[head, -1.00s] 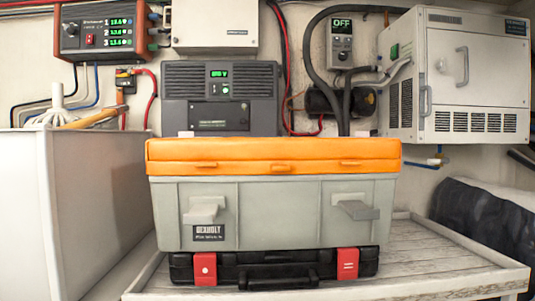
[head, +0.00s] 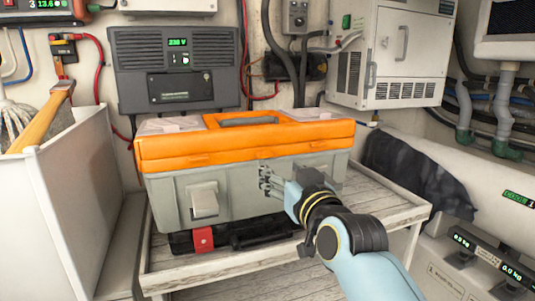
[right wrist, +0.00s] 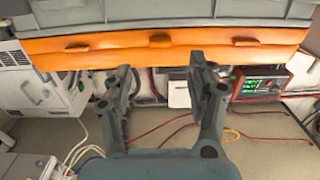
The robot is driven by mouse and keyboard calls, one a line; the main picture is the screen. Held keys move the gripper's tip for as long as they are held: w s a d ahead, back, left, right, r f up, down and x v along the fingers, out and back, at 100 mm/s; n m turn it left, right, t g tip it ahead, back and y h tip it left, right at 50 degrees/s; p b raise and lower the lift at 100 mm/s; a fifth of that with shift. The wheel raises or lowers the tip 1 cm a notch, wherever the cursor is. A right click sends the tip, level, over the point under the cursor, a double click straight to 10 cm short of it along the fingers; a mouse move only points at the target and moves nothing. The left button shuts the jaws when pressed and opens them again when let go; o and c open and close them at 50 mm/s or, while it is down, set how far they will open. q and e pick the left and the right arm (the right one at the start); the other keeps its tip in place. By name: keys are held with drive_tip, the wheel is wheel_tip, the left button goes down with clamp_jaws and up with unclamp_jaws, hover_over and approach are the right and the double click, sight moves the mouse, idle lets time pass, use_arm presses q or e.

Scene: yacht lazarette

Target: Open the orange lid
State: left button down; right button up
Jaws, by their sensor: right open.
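The orange lid (head: 240,141) sits shut on the grey toolbox (head: 238,195) and has grey panels and a recess on top. A grey left latch (head: 204,203) shows on the toolbox front. My right gripper (head: 268,181) is open and empty in front of the toolbox face, below the lid's front edge. It partly hides the right side of the front. In the right wrist view the picture is upside down; the lid (right wrist: 160,47) spans the top, and the open fingers (right wrist: 162,82) point towards it with a gap between them. My left gripper is not in view.
The toolbox stands on a black case (head: 255,234) with red latches, on a white slatted table (head: 395,203). A tall white bin (head: 75,195) is close on the left. Wall units stand behind, and a dark roll (head: 420,178) lies at the right.

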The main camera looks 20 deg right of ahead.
sight(266, 157)
drive_tip(key=w, duration=0.4)
drive_tip(key=w+p, duration=0.1)
drive_tip(key=w, duration=0.3)
drive_tip(key=shift+w+a, duration=0.2)
drive_tip(key=shift+w, duration=0.1)
drive_tip(key=shift+c, duration=0.3)
clamp_jaws()
